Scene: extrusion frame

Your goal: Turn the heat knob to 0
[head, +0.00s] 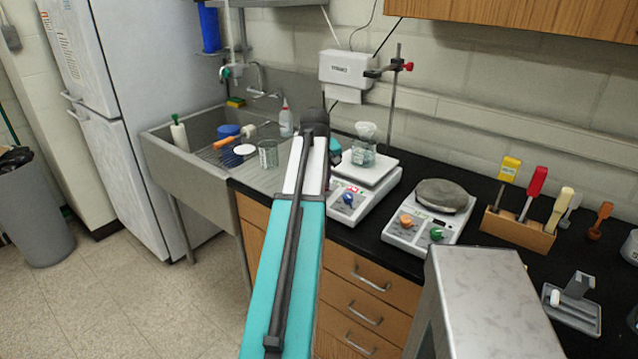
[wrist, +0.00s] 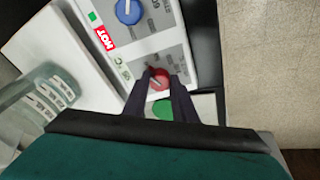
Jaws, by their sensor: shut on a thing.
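My gripper (wrist: 160,78) is shut on a small red knob (wrist: 158,80) on the front panel of a white hotplate (wrist: 150,42). One dark finger is on each side of the knob. A pale mark shows on the knob, but the scale around it is too small to read. A blue knob (wrist: 128,11) and a red HOT label (wrist: 105,38) are on the same panel. In the head view this hotplate (head: 368,208) stands on the bench with its blue knob (head: 348,198) visible.
A glass beaker (head: 362,154) stands on the hotplate; it also shows in the wrist view (wrist: 40,100). A green round part (wrist: 163,108) lies just below the red knob. A second hotplate (head: 425,232) with orange and green knobs and a tool rack (head: 516,232) stand to the right.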

